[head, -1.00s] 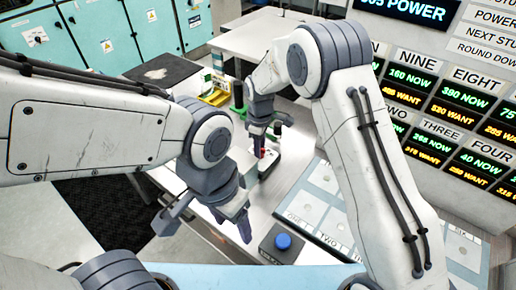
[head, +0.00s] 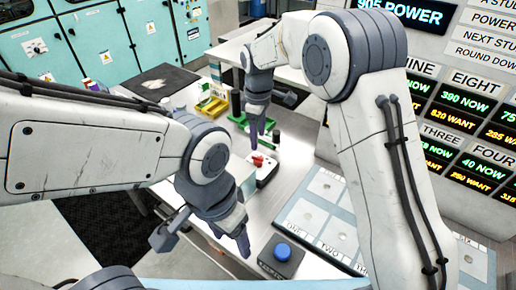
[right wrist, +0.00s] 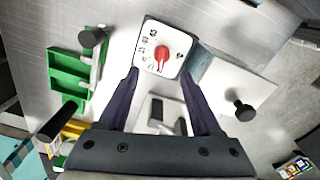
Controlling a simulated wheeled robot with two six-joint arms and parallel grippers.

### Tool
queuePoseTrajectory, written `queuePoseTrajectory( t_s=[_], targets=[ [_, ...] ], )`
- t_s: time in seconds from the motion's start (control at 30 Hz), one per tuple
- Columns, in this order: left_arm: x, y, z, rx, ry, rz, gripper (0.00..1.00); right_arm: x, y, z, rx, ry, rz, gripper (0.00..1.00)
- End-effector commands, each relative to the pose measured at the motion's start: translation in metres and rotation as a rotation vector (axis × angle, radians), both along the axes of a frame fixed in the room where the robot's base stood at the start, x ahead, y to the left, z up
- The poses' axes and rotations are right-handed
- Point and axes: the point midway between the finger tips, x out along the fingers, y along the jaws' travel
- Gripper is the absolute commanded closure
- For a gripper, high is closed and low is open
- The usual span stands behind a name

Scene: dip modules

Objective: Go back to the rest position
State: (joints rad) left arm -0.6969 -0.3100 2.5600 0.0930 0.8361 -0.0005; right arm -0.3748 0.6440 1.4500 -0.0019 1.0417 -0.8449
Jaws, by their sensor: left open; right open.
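My right gripper (head: 270,118) is open and empty, above the work table (head: 262,205) in the head view. A white box with a red knob (head: 260,162) stands on the table just below its fingers. In the right wrist view the red knob (right wrist: 160,57) lies ahead of the open fingers (right wrist: 158,76), with nothing between them. My left gripper (head: 204,240) is open and empty near the table's front left edge, beside a dark box with a blue button (head: 283,251).
Green and yellow trays (head: 213,106) and dark upright cylinders (head: 236,102) stand behind the right gripper. A pale numbered panel (head: 325,215) lies to the right. A wall of labelled displays (head: 455,110) borders the right side.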

Motion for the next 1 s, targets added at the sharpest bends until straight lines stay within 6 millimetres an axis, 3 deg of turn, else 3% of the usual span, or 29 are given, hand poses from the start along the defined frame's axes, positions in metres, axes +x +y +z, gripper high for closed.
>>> queuePoseTrajectory(
  t_s=[0.2,0.67,0.77,0.83,1.0],
  targets=[
    [0.0,0.0,-0.002,0.0,0.0,0.0,0.34,0.0,0.0,0.014,0.0,0.0,0.0,0.34],
    [0.0,0.0,-0.002,0.0,0.0,0.0,0.34,-0.003,0.001,0.017,0.001,0.0,-0.005,0.34],
    [0.0,0.0,-0.002,0.0,0.0,0.0,0.34,-0.022,0.006,0.027,0.008,-0.003,-0.033,0.34],
    [0.0,0.0,-0.002,0.0,0.0,0.0,0.34,-0.047,0.01,0.038,0.016,-0.004,-0.076,0.34],
    [0.0,0.0,-0.002,0.0,0.0,0.0,0.34,-0.14,0.011,0.061,0.045,-0.001,-0.234,0.34]
  ],
)
